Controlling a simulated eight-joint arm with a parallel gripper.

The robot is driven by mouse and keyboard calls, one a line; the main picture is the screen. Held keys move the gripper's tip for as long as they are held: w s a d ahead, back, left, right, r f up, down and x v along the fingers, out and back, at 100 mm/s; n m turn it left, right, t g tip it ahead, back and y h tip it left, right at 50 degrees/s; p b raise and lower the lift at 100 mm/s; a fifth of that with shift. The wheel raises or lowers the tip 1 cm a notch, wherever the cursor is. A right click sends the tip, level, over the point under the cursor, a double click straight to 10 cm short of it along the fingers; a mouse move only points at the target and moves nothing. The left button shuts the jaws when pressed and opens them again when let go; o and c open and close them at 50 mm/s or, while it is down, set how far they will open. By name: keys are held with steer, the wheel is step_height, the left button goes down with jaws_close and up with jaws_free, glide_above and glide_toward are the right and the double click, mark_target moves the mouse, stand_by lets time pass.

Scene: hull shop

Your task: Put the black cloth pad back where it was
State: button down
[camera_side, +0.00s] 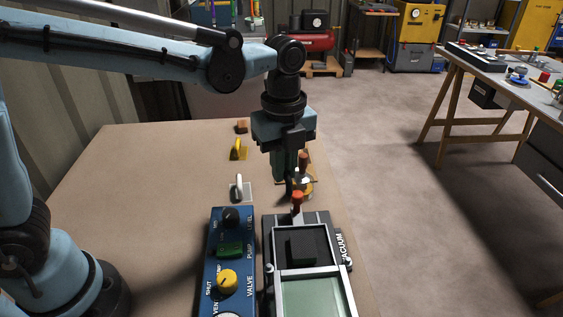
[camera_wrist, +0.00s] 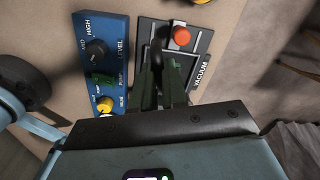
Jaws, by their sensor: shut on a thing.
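My gripper (camera_side: 288,184) reaches down over the far end of the vacuum plate (camera_side: 322,225). In the wrist view its green fingers (camera_wrist: 162,72) are closed around a small, rounded black thing (camera_wrist: 157,48). It appears to be the black cloth pad, but the fingers hide most of it. In the side view only a dark shape shows at the fingertips; I cannot tell if it touches anything. A separate dark block (camera_side: 302,245) sits inside the plate's upper window. A red-orange knob (camera_side: 297,197) stands at the plate's far edge, right of the fingers in the wrist view (camera_wrist: 181,36).
A blue panel (camera_side: 214,255) with knobs stands left of the plate. Behind it are a white-handled piece (camera_side: 238,187), a yellow piece (camera_side: 236,150) and a brown block (camera_side: 241,126). An orange-handled tool (camera_side: 303,165) stands just right of my gripper. The table's left side (camera_side: 140,190) is clear.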

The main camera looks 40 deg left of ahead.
steer(key=w+a+f+n, duration=0.1)
steer(key=w+a+f, duration=0.1)
steer(key=a, duration=0.5)
steer(key=w+a+f+n, duration=0.1)
steer(key=a+f+n, duration=0.1)
steer(key=a, duration=0.4)
steer(key=w+a+f+n, duration=0.2)
steer(key=a, duration=0.5)
steer(key=shift+w+a+f, duration=0.2)
steer(key=shift+w+a, duration=0.1)
steer(key=shift+w, duration=0.05)
steer(key=shift+a+f, duration=0.2)
steer(key=shift+f, duration=1.9)
steer(key=shift+f, duration=0.15)
steer(key=c, duration=1.2)
jaws_free()
steer(key=shift+o, duration=0.2)
